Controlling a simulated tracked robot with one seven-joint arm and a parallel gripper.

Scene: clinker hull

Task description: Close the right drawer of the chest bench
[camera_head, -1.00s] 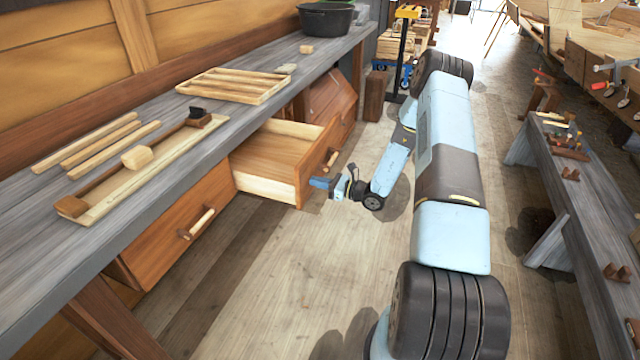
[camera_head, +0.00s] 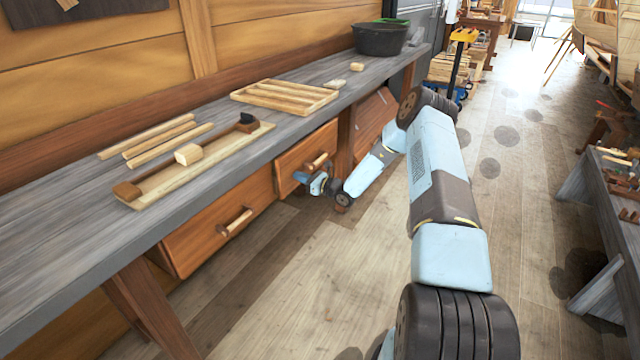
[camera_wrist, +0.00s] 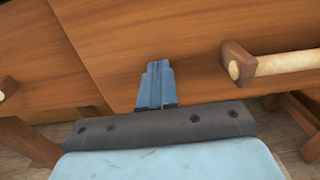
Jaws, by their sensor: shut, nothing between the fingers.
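The right drawer (camera_head: 290,166) of the chest bench shows in the head view, its front about level with the left drawer's front. It has a pale bar handle (camera_head: 317,161); the handle also shows in the wrist view (camera_wrist: 285,64), right of my fingers. My gripper (camera_head: 302,178) is at the lower part of the right drawer's front, below the handle. In the wrist view my blue fingers (camera_wrist: 155,84) are together and empty, tips at the wooden front; I cannot tell if they touch it. The left drawer (camera_head: 205,236) is closed.
The grey bench top (camera_head: 75,225) holds a slatted wooden tray (camera_head: 284,97), wooden strips (camera_head: 150,137), a mallet-like tool on a board (camera_head: 190,155) and a black tub (camera_head: 379,39). Another bench (camera_head: 606,205) stands at the right. The floor between is clear.

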